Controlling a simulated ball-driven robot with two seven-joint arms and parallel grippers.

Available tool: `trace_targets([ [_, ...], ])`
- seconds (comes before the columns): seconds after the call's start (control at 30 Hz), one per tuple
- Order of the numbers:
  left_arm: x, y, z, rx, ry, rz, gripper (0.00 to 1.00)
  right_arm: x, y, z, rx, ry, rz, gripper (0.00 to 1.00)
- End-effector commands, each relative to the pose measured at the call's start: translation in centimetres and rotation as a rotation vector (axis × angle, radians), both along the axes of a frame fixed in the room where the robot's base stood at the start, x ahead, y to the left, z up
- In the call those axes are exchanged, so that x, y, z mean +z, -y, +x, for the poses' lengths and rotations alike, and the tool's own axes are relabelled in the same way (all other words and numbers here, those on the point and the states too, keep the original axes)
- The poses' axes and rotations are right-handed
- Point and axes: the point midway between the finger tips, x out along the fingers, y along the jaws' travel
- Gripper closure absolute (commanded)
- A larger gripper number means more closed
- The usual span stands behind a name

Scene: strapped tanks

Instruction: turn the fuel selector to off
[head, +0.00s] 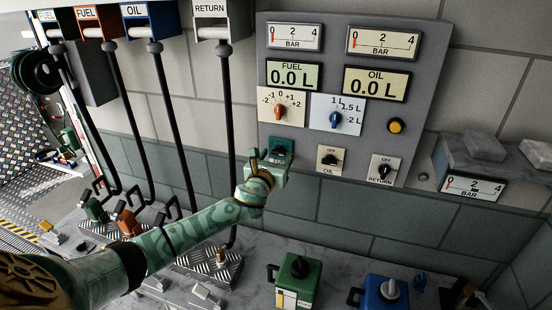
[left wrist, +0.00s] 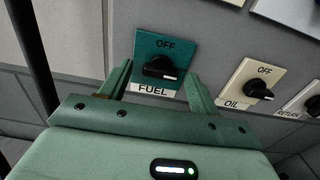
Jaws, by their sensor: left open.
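The fuel selector (head: 281,149) is a teal plate with OFF at its top, low on the grey panel. In the left wrist view its black knob (left wrist: 160,66) lies about crosswise, with a white mark near its right end, not up at OFF. A FUEL label (left wrist: 153,90) is below it. My left gripper (head: 266,164) is just in front of the plate and hides its lower part in the head view. In the left wrist view its open fingers (left wrist: 157,75) stand left and right of the knob, empty; I cannot tell whether they touch it. My right gripper is not in view.
The oil selector (head: 330,158) and return selector (head: 384,169) sit close to the right. Gauges, displays and two dials are above. Black hoses (head: 227,130) hang at left. A green can (head: 297,280) and a blue can (head: 385,292) stand below on the bench.

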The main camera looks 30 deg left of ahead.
Motion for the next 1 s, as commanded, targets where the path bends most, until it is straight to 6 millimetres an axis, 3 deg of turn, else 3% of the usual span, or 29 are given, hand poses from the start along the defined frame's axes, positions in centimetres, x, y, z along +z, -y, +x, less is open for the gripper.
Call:
trace_targets([
  [0.27,0.02,-0.01,0.15,-0.001,0.000,-0.001,0.38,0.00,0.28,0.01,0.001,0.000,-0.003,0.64],
  [0.43,0.01,-0.01,0.14,0.000,0.000,-0.001,0.83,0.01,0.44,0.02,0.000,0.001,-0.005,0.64],
  [0.77,-0.02,0.02,0.13,-0.001,0.007,-0.030,0.83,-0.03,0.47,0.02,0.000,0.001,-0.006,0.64],
  [1.0,-0.04,-0.01,0.12,0.000,0.036,-0.151,0.83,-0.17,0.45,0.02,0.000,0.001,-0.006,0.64],
])
